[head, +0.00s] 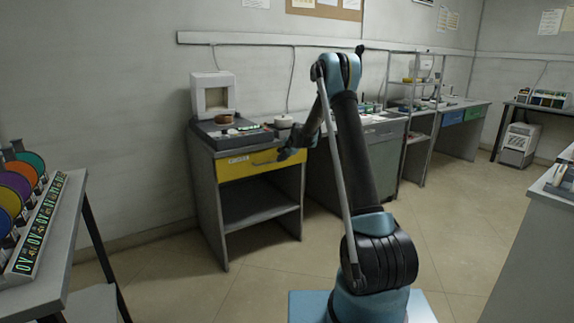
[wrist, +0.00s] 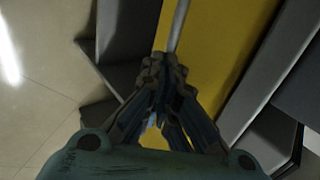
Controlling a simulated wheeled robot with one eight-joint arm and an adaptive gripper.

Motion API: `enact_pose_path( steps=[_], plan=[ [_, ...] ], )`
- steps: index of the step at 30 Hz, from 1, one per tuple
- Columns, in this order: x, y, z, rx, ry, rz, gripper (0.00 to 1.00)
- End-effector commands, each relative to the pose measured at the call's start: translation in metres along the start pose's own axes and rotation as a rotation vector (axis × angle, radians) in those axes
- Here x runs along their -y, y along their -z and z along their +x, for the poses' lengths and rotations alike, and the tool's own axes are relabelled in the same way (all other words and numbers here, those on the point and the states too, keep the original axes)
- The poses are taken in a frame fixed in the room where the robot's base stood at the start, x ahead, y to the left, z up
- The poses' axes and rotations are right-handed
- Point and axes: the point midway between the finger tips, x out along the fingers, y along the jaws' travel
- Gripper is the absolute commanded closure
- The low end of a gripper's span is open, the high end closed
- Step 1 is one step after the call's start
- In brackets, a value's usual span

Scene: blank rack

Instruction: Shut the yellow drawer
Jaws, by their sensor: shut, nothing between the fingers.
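The yellow drawer (head: 234,167) is at the top of a grey cabinet, under its worktop, left of centre in the head view. Its front looks close to the cabinet's front; I cannot tell whether a gap is left. In the wrist view the yellow front (wrist: 206,40) fills the upper middle, with a pale bar handle (wrist: 179,26) running along it. My gripper (head: 283,156) is at the right part of the drawer front. In the wrist view my gripper (wrist: 164,68) has its fingertips together by the near end of the visible handle, with nothing between them. Contact is unclear.
A device with a dark base (head: 230,134) and a white pot (head: 283,121) stand on the worktop. An open shelf (head: 258,205) is below the drawer. A grey bench (head: 380,135) adjoins at right. A table with coloured spools (head: 14,183) is at left. Floor in front is clear.

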Motion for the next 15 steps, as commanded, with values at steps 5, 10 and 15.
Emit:
enact_pose_path(
  steps=[5, 10, 15],
  plan=[
    [0.0087, 0.0002, 0.0084, 0.000, -0.001, 0.000, 1.00],
    [0.0109, 0.0004, 0.0100, 0.000, -0.001, 0.000, 1.00],
    [0.0108, 0.0003, 0.0099, 0.000, -0.001, 0.000, 1.00]
  ],
)
